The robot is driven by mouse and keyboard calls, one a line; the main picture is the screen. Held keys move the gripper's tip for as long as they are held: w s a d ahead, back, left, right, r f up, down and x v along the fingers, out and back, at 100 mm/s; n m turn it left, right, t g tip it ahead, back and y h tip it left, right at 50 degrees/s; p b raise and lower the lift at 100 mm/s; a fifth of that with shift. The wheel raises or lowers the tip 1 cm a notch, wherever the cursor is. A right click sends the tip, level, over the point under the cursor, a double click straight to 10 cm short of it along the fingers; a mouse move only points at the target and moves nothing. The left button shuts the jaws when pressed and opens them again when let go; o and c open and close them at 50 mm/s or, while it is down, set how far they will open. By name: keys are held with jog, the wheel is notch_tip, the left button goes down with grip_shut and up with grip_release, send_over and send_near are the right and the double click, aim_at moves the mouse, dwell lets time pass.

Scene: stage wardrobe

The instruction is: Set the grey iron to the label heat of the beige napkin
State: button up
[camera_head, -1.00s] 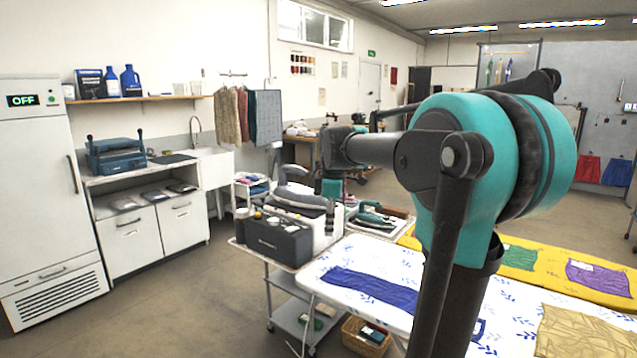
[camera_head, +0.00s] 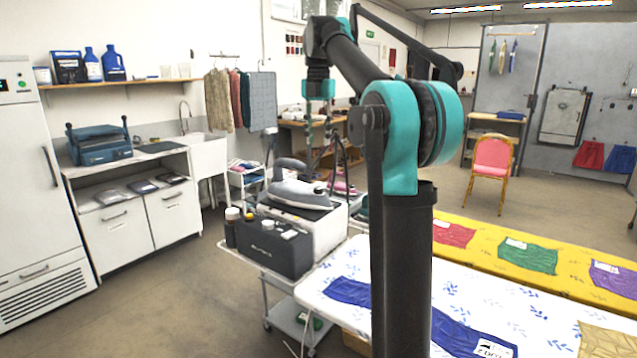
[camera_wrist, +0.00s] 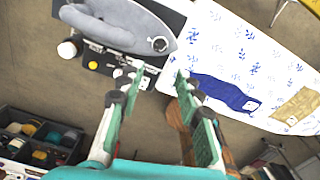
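The grey iron (camera_head: 297,193) rests on a light-coloured station on the trolley. In the wrist view its grey body (camera_wrist: 112,22) is at the top, with a small round dial-like part (camera_wrist: 160,44) near one end; its setting is too small to read. The beige napkin (camera_head: 606,340) lies on the white patterned board at the lower right, cut off by the frame edge. In the wrist view the napkin (camera_wrist: 296,107) shows a small pale label, not legible. My gripper (camera_head: 321,150) hangs pointing down, above and behind the iron in the head view. Its fingers (camera_wrist: 150,88) are apart and empty.
A black box with bottles (camera_head: 268,247) stands in front of the iron. The white board (camera_head: 460,290) also holds a blue napkin (camera_head: 460,335). Beyond is a yellow table (camera_head: 480,232) with coloured cloths. Open floor lies left of the trolley (camera_head: 262,264).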

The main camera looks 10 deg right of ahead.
aim_at(318, 188)
notch_tip(318, 188, down, 14)
jog(key=shift+f, duration=0.25)
dwell(0.3)
grip_shut()
